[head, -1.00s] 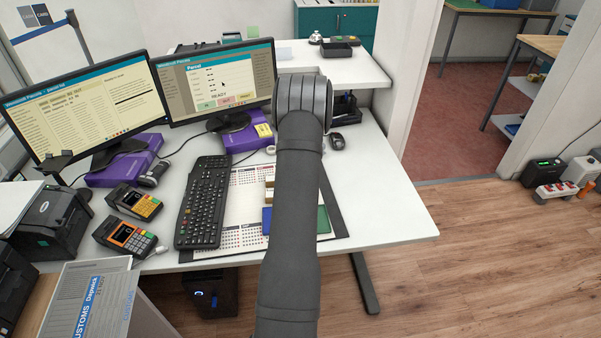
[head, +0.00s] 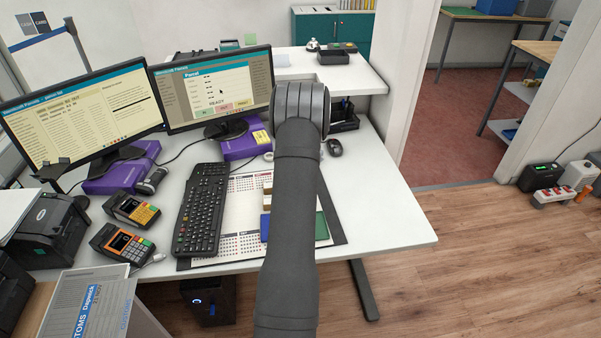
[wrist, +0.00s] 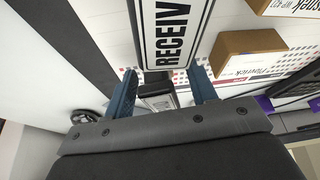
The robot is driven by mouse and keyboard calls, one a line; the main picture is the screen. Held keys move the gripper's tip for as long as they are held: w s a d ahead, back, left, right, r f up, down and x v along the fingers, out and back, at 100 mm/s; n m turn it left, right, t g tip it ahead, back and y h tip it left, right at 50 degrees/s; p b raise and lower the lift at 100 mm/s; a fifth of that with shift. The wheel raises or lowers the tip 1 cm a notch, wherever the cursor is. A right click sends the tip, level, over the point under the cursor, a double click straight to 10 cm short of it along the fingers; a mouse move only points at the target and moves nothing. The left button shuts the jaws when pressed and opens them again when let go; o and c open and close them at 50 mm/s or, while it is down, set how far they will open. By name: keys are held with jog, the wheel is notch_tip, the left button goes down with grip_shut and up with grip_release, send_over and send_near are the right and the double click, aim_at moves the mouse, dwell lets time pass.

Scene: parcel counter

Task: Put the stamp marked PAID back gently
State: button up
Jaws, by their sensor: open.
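In the wrist view my gripper (wrist: 162,90) is open, with its two blue-grey fingers apart. A grey and black block (wrist: 158,98) shows between the fingers; I cannot tell whether they touch it. Just beyond it is a white plate with a black border (wrist: 168,35), lettered "RECEIV", cut off by the frame. No lettering PAID is readable in either view, so I cannot tell which thing is the PAID stamp. In the head view my arm hides my gripper and part of the desk mat (head: 240,215).
A blue pad (head: 265,229) and a green pad (head: 322,226) lie beside my arm on the mat. Small brown boxes (wrist: 243,50) stand close by in the wrist view. A keyboard (head: 202,210) and card terminals (head: 122,242) are left; a mouse (head: 334,147) is right. The desk's right side (head: 385,210) is clear.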

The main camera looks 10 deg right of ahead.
jog(key=v, duration=1.7)
jog(key=shift+f, duration=0.1)
jog(key=x, duration=1.7)
jog(key=shift+w, duration=0.1)
jog(key=shift+o, duration=0.5)
